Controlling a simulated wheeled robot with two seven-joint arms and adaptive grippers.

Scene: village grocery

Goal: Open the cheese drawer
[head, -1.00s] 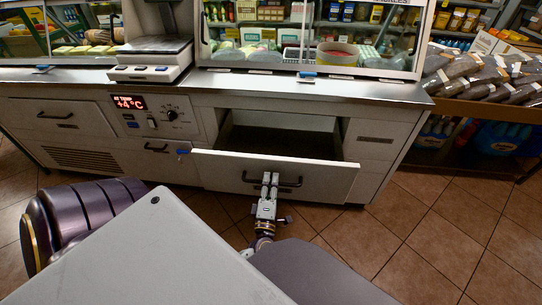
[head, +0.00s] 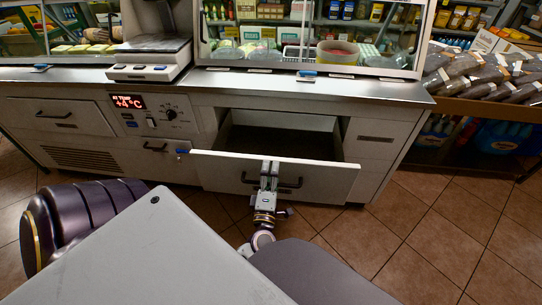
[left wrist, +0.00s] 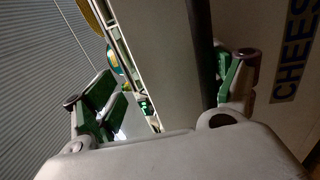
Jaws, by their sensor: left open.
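The cheese drawer (head: 325,176) is the wide white drawer under the counter. It stands pulled well out, and its dark interior shows behind the front panel. Its dark bar handle (head: 291,184) is on the front. My left gripper (head: 269,169) is in front of the drawer at the middle of the handle. Part of a "CHEES" label (left wrist: 291,75) shows at the right there. Whether a finger touches the handle is unclear. My right gripper is out of view.
A glass display case (head: 310,45) and a scale (head: 150,65) stand on the counter (head: 370,88). A temperature panel (head: 150,113) and a closed drawer (head: 58,116) are left of the open drawer. Tiled floor (head: 420,230) is clear at the right.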

